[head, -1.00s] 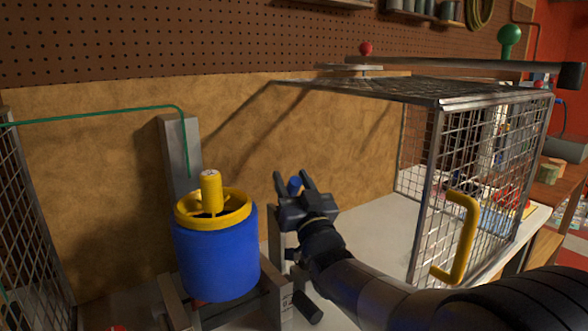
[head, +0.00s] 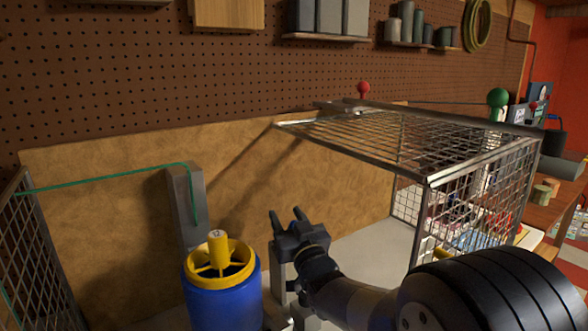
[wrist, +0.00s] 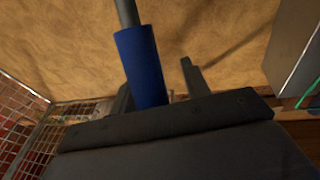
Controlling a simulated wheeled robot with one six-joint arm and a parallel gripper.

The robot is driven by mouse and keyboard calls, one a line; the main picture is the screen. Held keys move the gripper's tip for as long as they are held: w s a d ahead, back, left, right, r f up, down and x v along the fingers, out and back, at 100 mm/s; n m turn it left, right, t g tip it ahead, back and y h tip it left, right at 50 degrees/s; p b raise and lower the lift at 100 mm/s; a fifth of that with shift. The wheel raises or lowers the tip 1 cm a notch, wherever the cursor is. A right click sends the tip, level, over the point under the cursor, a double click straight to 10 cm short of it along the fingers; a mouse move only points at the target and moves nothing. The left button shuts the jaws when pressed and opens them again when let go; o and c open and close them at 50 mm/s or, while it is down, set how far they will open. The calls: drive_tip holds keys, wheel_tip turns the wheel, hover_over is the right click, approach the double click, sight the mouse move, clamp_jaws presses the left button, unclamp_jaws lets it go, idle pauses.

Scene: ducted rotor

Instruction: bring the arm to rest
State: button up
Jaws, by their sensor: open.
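My gripper (head: 286,213) is raised in the middle of the head view, fingers apart and pointing up. In the wrist view a blue cylinder (wrist: 143,68) with a grey rod (wrist: 127,12) shows between the two finger shapes. I cannot tell whether it touches them, and no blue piece shows at the fingers in the head view now. The blue drum (head: 222,300) with its yellow spoked rim and yellow hub (head: 217,250) stands left of my gripper, apart from it. Its lower part is cut off by the frame.
A wire-mesh cage (head: 475,205) with a mesh top stands close on the right. A grey post (head: 187,205) with a green line rises behind the drum. Another mesh panel (head: 38,255) is at far left. A tan board (head: 110,230) closes the back.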

drive_tip(key=shift+w+a+r+g+p, duration=0.15)
drive_tip(key=shift+r+g+p, duration=0.15)
drive_tip(key=shift+p, duration=0.55)
drive_tip(key=shift+w+p, duration=0.15)
drive_tip(key=shift+p, duration=0.65)
drive_tip(key=shift+a+g+p, duration=0.1)
drive_tip(key=shift+g+p, duration=0.2)
drive_tip(key=shift+w+a+f+p, duration=0.1)
drive_tip(key=shift+w+f+p, duration=0.1)
drive_tip(key=shift+p, duration=0.3)
